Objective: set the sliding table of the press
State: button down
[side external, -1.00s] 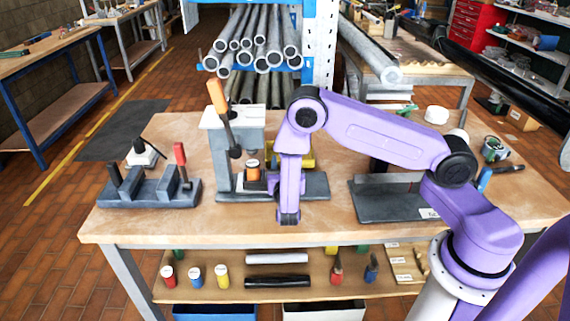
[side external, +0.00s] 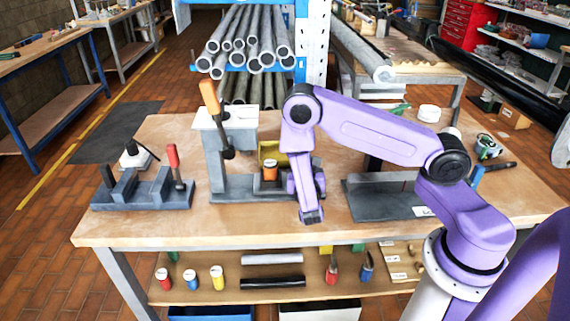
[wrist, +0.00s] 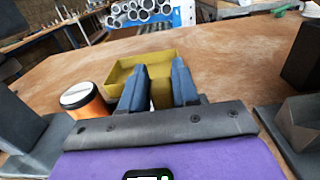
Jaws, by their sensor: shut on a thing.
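The grey press (side external: 222,150) stands mid-table, with an upright lever with an orange handle (side external: 211,103). An orange cylinder with a pale top (side external: 270,171) sits on the dark sliding table low on the press base (side external: 240,188), right of the press column. The cylinder shows at left in the wrist view (wrist: 85,101). My gripper (wrist: 160,75) is shut on an olive-yellow piece (wrist: 161,95), right of the cylinder. How this piece joins the sliding table is hidden. In the side view my arm hides the fingers.
A yellow open bin (wrist: 118,72) stands just beyond the fingers. A grey fixture with a red handle (side external: 145,190) stands at left. A dark plate fixture (side external: 385,200) lies right of my gripper. Bare wood shows between the left fixture and press.

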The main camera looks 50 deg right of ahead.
jog(key=s+d, duration=0.3)
jog(key=s, duration=0.1)
jog(key=shift+d, duration=0.4)
jog(key=c, duration=0.9)
grip_release()
jog(key=shift+w, duration=0.1)
jog(key=shift+s+a, duration=0.35)
jog(key=shift+a, duration=0.2)
jog(key=v, duration=1.6)
jog(key=shift+s, duration=0.15)
jog(key=shift+r, duration=0.1)
